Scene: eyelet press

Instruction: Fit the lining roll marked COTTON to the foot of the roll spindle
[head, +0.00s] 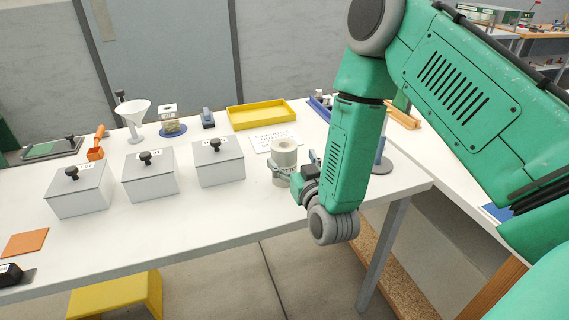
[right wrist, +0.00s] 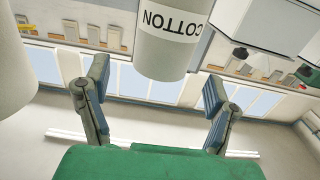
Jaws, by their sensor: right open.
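The lining roll marked COTTON (right wrist: 172,28) is a pale cylinder with a white label, upside down in the right wrist view. In the head view a pale roll with a hole in its top (head: 285,152) stands upright near the table's right end. My right gripper (head: 287,178) is open beside it; in the right wrist view its fingers (right wrist: 156,76) are spread wide, with the COTTON roll beyond and between them. A blue post on a round grey base (head: 378,162), possibly the roll spindle, is partly hidden behind my right arm. My left gripper is not in view.
Three lidded white boxes (head: 150,178) stand left on the white table (head: 210,215). Another pale cylinder (right wrist: 14,65) is close at the right wrist view's left edge. The front table is mostly clear.

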